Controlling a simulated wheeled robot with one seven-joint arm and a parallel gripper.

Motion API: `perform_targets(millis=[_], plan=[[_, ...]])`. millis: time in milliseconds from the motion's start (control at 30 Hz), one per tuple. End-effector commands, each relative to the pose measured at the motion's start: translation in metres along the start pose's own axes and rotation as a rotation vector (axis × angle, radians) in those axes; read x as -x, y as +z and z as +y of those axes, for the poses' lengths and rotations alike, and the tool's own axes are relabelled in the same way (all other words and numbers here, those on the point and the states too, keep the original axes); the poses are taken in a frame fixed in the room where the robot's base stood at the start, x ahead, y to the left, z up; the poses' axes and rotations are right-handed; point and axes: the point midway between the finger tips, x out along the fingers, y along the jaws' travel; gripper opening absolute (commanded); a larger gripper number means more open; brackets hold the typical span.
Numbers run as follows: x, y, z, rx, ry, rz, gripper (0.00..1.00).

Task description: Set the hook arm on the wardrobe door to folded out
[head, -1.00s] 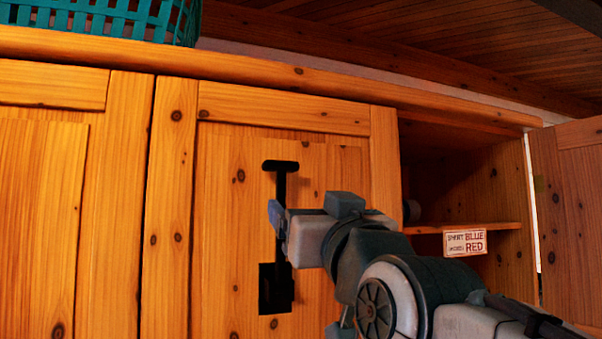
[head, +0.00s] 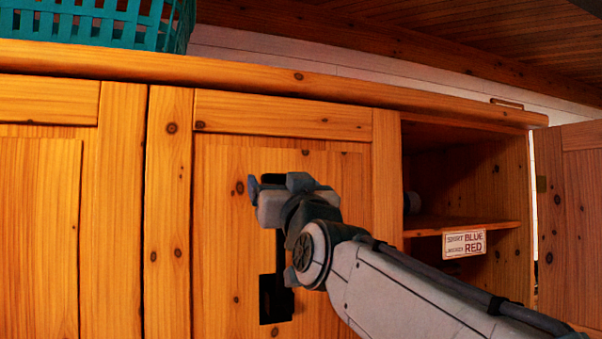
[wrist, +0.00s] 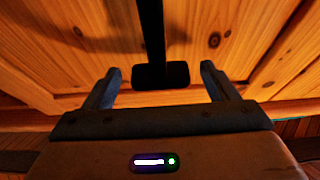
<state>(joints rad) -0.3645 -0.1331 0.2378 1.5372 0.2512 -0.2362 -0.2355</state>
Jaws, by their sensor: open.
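The wardrobe door (head: 225,230) is knotty pine and closed. On it is the black hook arm, an upright bar with a wide crosspiece at its top; its square black base (head: 274,300) shows below my arm. The bar runs up along the door panel, and my gripper hides most of its upper part in the head view. My gripper (head: 262,190) is open at the top end of the bar. In the wrist view the crosspiece (wrist: 160,75) sits between the two spread fingers (wrist: 160,69), with a gap on each side.
To the right is an open compartment with a shelf (head: 465,226) carrying a sign (head: 465,243) with BLUE and RED on it. An open door (head: 570,220) stands at far right. A teal basket (head: 95,25) sits on top of the wardrobe at upper left.

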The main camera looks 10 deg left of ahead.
Motion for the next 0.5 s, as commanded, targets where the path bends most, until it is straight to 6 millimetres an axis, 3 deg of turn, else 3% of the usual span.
perform_targets(millis=[367,500], plan=[[-0.0047,0.0009,-0.0001,-0.001,0.0,-0.001,0.8],[-0.0047,0.0008,-0.0001,-0.001,0.0,-0.001,0.41]])
